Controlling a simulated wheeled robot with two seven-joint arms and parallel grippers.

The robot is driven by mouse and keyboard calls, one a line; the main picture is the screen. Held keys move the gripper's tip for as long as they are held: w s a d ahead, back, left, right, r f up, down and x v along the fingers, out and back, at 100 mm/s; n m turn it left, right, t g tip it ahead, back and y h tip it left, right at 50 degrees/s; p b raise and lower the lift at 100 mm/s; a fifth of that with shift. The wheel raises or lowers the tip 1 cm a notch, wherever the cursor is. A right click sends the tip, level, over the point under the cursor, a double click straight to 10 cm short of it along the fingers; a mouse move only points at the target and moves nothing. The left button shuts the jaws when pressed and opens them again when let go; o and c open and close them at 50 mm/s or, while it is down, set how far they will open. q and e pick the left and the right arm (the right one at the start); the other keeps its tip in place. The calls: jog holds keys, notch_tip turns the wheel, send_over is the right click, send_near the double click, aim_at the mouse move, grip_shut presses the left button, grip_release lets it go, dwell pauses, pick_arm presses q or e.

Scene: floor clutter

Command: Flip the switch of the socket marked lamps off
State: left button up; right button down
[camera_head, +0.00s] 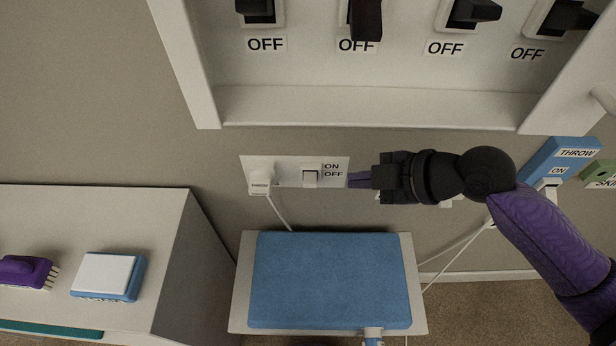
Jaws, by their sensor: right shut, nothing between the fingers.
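A white wall socket plate (290,186) has a white plug (259,184) on its left, with a tag that seems to read THROW. Its rocker switch (310,179) sits to the right, beside ON and OFF labels. Pale parts, perhaps of another socket (446,203), show behind the gripper, mostly hidden. No marking that reads lamps is visible. My left gripper is not in view.
A white-framed panel (370,106) above holds several dark switches over OFF labels. A blue slab (330,280) lies on a small white table (239,310) below. A white cabinet (150,215) stands left. Blue THROW (563,150) and green (598,174) boxes are right. White cords hang nearby.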

aim_at(310, 178)
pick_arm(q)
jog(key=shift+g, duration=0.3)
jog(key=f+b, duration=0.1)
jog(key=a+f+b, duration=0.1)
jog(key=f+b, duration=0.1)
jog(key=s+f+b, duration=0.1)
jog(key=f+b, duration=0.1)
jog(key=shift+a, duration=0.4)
pick_arm(e)
jog(key=w+d+f+x, duration=0.1)
jog(key=d+x, duration=0.1)
jog(key=x, duration=1.1)
jog(key=shift+f, duration=0.35)
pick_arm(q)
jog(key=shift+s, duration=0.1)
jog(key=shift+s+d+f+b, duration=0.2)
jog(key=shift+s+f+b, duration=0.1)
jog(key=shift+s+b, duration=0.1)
pick_arm(e)
jog(key=shift+s+f+t, duration=0.1)
jog(key=shift+f+t, duration=0.1)
jog(key=shift+t, duration=0.2)
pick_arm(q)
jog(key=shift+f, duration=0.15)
pick_arm(e)
jog(key=shift+f+n, duration=0.1)
jog(key=shift+n, duration=0.2)
